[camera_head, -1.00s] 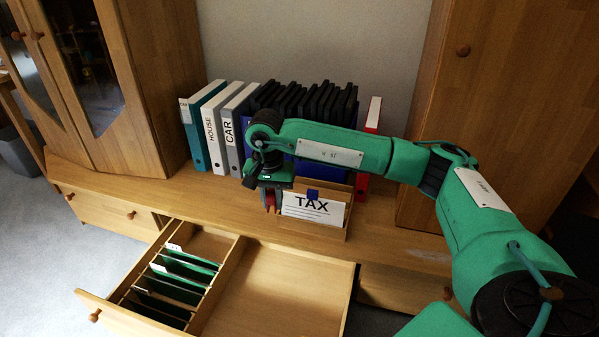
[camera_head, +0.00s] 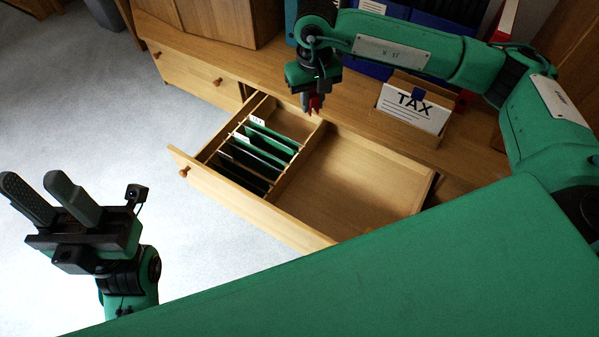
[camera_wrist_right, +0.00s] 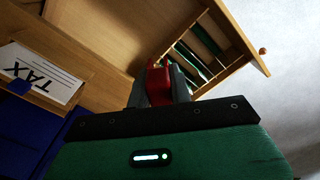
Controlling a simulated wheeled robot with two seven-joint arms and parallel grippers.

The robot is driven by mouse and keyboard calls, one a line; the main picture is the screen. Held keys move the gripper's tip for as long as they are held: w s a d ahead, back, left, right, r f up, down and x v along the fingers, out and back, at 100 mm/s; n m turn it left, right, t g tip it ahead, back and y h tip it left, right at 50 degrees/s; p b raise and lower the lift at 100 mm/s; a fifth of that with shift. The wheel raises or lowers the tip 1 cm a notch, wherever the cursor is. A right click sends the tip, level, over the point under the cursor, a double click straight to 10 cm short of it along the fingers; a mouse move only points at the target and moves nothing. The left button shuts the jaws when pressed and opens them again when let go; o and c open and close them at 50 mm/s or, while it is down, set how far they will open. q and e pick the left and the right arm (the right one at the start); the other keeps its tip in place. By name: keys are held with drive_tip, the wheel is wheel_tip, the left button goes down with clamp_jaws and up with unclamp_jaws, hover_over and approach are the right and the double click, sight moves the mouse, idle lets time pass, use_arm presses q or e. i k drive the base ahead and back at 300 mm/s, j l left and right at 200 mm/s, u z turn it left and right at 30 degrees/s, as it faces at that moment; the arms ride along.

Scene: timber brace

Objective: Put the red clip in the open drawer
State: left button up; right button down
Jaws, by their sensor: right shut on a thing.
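The red clip (camera_head: 315,104) is held between the fingers of my right gripper (camera_head: 311,105), which is shut on it. The clip also shows red between the fingers in the right wrist view (camera_wrist_right: 158,84). This gripper hangs above the far edge of the open drawer (camera_head: 365,185), near the drawer's divider. The drawer has a bare wide compartment on the right and green hanging files (camera_head: 258,150) in the left compartment. My left gripper (camera_head: 45,190) is open and empty at the lower left, over the floor, well apart from the drawer.
A TAX card (camera_head: 413,106) stands in a wooden box (camera_head: 436,90) on the cabinet top, right of my right gripper. Binders (camera_head: 450,22) stand behind. My green body covers the lower right. Pale floor (camera_head: 120,130) lies left of the drawer.

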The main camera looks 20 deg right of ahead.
sight(333, 220)
drive_tip(key=i+j+z, duration=0.2)
drive_tip(key=j+z, duration=0.2)
drive_tip(key=i+j+z, duration=0.15)
drive_tip(key=j+z, duration=0.2)
drive_tip(key=z, duration=0.45)
